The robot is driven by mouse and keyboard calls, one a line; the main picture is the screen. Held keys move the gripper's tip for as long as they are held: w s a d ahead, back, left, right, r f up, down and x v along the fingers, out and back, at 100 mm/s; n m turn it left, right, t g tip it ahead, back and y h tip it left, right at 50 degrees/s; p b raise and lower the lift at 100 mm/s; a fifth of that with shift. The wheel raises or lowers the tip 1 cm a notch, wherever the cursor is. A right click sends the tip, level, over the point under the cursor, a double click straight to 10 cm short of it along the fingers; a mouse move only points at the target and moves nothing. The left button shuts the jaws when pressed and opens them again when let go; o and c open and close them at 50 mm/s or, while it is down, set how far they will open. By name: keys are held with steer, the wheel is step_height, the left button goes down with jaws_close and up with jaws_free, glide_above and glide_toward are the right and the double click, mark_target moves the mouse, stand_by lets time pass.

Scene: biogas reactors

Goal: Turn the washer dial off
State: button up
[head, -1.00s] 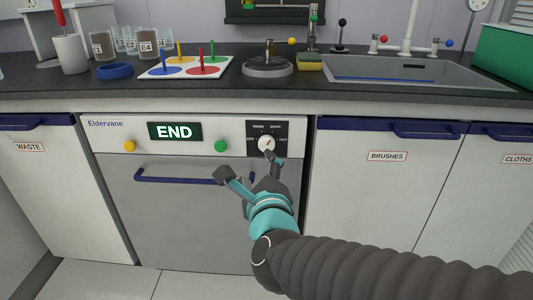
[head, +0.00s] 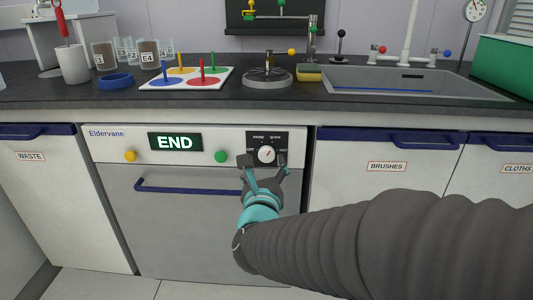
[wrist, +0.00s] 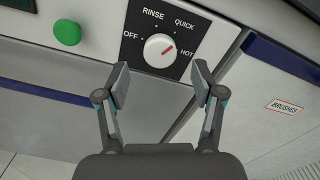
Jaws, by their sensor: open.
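The washer (head: 205,235) has a white front panel with a lit green display (head: 175,142) reading END. Its round white dial (head: 266,154) sits on a black plate at the panel's right. In the wrist view the dial (wrist: 159,50) is ringed by OFF, RINSE, QUICK and HOT. Its red mark points to the upper right, on the QUICK and HOT side, away from OFF. My gripper (head: 265,170) is open and empty just in front of and below the dial. In the wrist view its fingers (wrist: 160,74) stand wide apart, one on each lower side of the dial, apparently not touching it.
A green button (head: 221,156) and a yellow button (head: 130,156) are left of the dial. A blue handle bar (head: 185,187) crosses the washer door. The BRUSHES cabinet (head: 380,205) is to the right. The dark counter (head: 290,101) overhangs above, carrying a peg board and a sink.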

mark_target(266, 157)
steer(key=shift+w+d, duration=0.1)
steer(key=shift+w, duration=2.6)
steer(key=shift+c, duration=0.3)
steer(key=c, duration=1.1)
